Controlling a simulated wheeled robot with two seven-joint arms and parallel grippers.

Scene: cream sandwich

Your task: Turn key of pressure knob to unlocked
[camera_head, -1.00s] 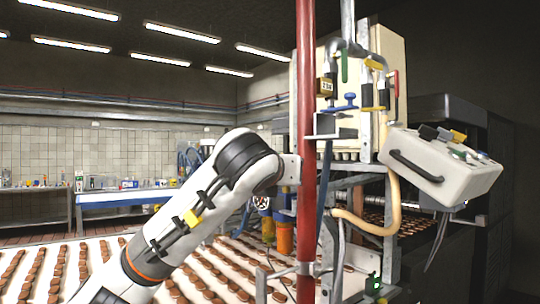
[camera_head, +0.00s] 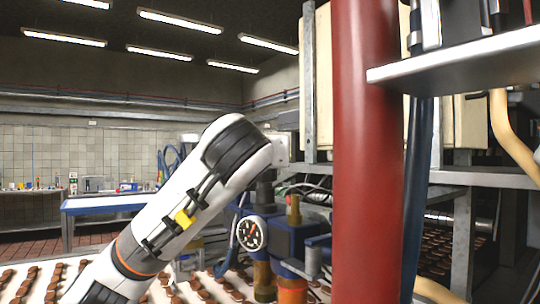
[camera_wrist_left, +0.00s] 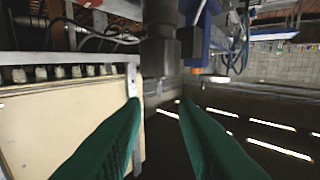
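A blue pressure unit (camera_head: 288,237) with a round white gauge (camera_head: 250,233) and amber bowls stands left of the red post. A dark upright piece (camera_head: 265,190), apparently the pressure knob, rises from it below my left wrist. In the left wrist view, which looks upside down, a dark grey cylinder (camera_wrist_left: 160,50) that seems to be this knob comes down from the top. My left gripper (camera_wrist_left: 160,102) has its green fingers apart, with the cylinder's end between or just beyond them; contact cannot be told. I cannot make out the key. In the head view, the fingers are hidden.
A thick red post (camera_head: 366,150) and a metal shelf plate (camera_head: 465,58) stand close on the right. A conveyor (camera_head: 240,282) with rows of brown biscuits runs below. A cream cabinet (camera_wrist_left: 65,120) lies close to my left gripper. A blue-edged table (camera_head: 110,203) stands at the back.

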